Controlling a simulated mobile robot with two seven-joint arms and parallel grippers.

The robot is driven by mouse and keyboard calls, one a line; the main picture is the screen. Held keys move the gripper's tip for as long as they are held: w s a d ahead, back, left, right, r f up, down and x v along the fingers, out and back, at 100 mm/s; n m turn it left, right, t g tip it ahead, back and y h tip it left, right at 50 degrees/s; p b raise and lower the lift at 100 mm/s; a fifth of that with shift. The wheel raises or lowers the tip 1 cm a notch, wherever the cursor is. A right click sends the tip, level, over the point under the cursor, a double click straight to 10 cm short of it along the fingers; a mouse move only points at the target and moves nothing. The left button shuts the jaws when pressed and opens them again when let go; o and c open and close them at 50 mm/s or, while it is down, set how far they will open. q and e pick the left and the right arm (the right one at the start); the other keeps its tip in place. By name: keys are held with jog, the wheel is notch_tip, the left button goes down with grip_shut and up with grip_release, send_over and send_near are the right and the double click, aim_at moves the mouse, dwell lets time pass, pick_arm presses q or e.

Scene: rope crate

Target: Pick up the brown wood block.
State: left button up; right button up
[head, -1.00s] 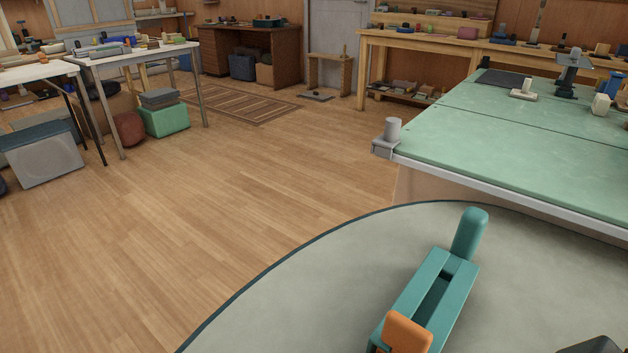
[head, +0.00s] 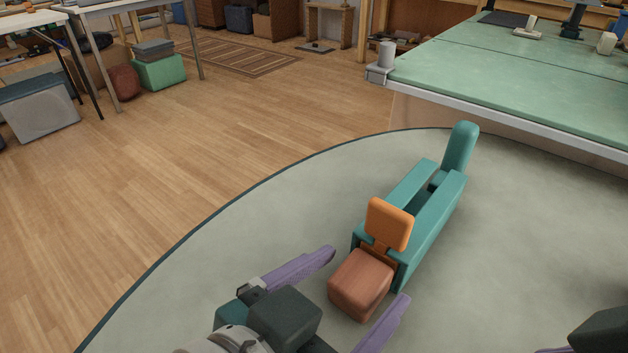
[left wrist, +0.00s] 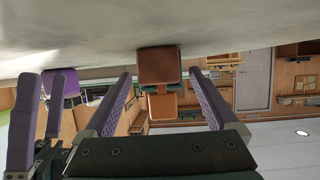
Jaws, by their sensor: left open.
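The brown wood block (head: 360,285) lies on the round grey table, at the near end of a teal slotted holder (head: 435,220). An upright orange tab (head: 389,224) stands just behind it. My left gripper (head: 367,274) is open, with one purple finger on each side of the block's near end. In the left wrist view, which looks upside down, the block (left wrist: 159,65) shows ahead, between the two fingers (left wrist: 162,73) and not gripped. My right gripper is partly in the head view at the bottom right corner; its finger gap is unclear.
The grey round table (head: 250,215) is clear to the left and right of the holder. A teal post (head: 460,148) rises at the holder's far end. A green-topped table (head: 530,75) stands beyond, with a grey clamp-like piece (head: 381,65) at its corner.

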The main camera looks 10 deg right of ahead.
pick_arm(q)
jog(key=shift+w+d+f, duration=0.15)
jog(key=shift+d, duration=0.05)
jog(key=c, duration=1.4)
